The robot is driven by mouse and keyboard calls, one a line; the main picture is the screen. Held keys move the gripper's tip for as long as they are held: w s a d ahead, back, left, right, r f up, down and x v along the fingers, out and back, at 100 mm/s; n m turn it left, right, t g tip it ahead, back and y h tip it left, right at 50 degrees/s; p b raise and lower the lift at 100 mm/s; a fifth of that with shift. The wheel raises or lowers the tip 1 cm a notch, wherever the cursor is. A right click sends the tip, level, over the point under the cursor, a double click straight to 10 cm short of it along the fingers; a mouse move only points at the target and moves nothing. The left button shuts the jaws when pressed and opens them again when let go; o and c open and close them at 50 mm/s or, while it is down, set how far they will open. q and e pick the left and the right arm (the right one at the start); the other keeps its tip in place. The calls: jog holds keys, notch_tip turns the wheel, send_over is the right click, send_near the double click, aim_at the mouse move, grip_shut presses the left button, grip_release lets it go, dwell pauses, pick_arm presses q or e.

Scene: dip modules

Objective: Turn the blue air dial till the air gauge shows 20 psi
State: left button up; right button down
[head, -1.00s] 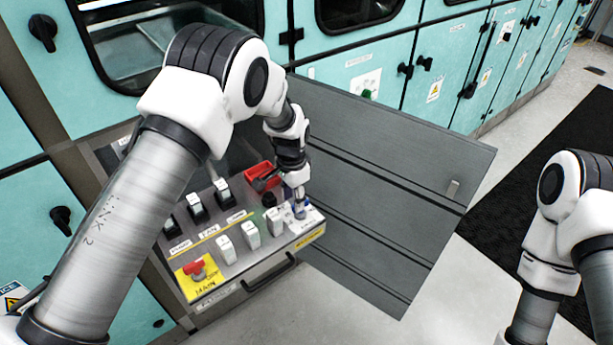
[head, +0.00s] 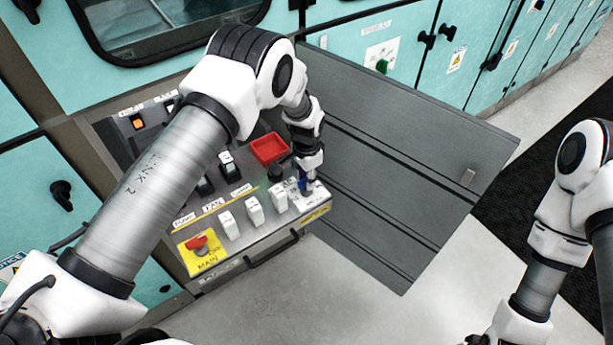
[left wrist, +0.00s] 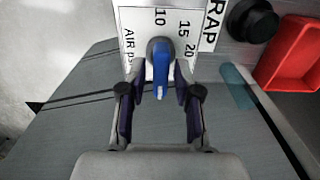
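The blue air dial (left wrist: 160,68) is in the upper middle of the left wrist view, its blue handle pointing down the picture. It sits on a white label (left wrist: 135,18) with "10", "15", "20" and part of "AIR P". My left gripper (left wrist: 160,93) has one finger on each side of the dial, with small gaps seeming to show; firm contact cannot be told. In the head view my left gripper (head: 306,187) is at the control panel's right front corner and mostly hides the dial. No separate gauge needle can be made out. My right gripper is out of view.
The control panel (head: 240,262) carries white switches (head: 254,210), a red stop knob (head: 197,243) on yellow, a black knob (head: 275,172) and a red tray (head: 270,150). A grey open door panel (head: 410,190) lies to its right. Floor (head: 350,310) is clear in front.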

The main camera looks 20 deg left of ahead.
pick_arm(q)
jog(key=shift+s+r, duration=0.15)
grip_shut()
